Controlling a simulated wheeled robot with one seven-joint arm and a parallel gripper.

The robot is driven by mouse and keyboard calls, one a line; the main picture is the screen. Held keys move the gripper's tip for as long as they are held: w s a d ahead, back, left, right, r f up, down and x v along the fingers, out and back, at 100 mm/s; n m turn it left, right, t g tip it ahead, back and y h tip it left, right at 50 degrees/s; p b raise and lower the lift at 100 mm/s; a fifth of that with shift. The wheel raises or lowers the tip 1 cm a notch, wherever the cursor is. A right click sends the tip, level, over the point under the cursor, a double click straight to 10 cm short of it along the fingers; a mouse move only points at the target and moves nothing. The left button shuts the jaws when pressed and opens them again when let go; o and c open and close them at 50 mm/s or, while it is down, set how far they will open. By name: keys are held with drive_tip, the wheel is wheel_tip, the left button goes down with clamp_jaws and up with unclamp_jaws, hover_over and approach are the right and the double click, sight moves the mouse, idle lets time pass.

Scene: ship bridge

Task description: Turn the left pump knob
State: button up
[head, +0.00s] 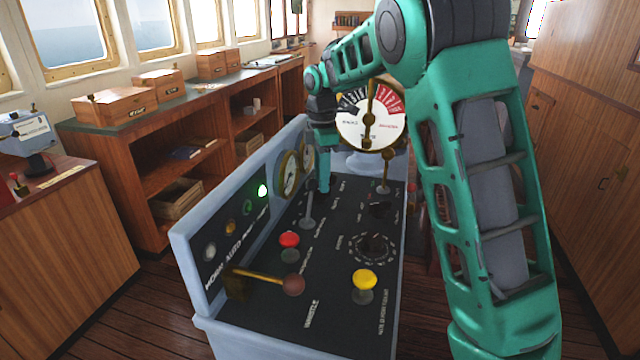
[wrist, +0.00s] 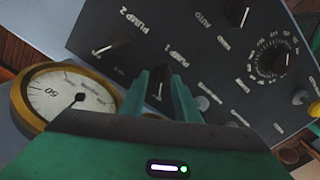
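My gripper (wrist: 160,82) points down at the dark console panel, with its two teal fingers apart. A dark knob (wrist: 159,86) near the label PUMP 1 shows between the fingers; whether they touch it is not clear. A second dark knob (wrist: 112,47) stands near the label PUMP 2, to the left of my gripper in the wrist view. In the head view my gripper (head: 323,192) is low over the far part of the console (head: 340,285), beside the gauges. Both pump knobs are hard to make out there.
Around my gripper are a gauge (wrist: 62,97), a small AUTO knob (wrist: 238,14) and a round numbered dial (wrist: 272,60).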

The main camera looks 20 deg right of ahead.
wheel_tip(320, 180, up, 9)
drive_tip(key=shift+d, duration=0.15)
drive_tip(key=shift+w, duration=0.1)
idle(0.4)
drive_tip(key=s+d+f+m, duration=0.1)
drive_tip(key=s+d+m, duration=0.5)
drive_tip(key=s, duration=0.3)
drive_tip(key=s+d+m, duration=0.5)
drive_tip(key=s+d, duration=0.1)
drive_tip(key=s, duration=0.3)
drive_tip(key=s+d+f+m, duration=0.1)
drive_tip(key=s+f+m, duration=0.2)
drive_tip(key=s, duration=0.5)
drive_tip(key=s+d+f+m, duration=0.2)
drive_tip(key=s+m, duration=0.3)
drive_tip(key=s, duration=0.3)
drive_tip(key=s+d+f+m, duration=0.1)
drive_tip(key=s+f+m, duration=0.3)
drive_tip(key=s, duration=0.4)
drive_tip(key=shift+s+d+f+m, duration=0.2)
drive_tip(key=shift+s+f+m, duration=0.15)
drive_tip(key=shift+f+m, duration=0.1)
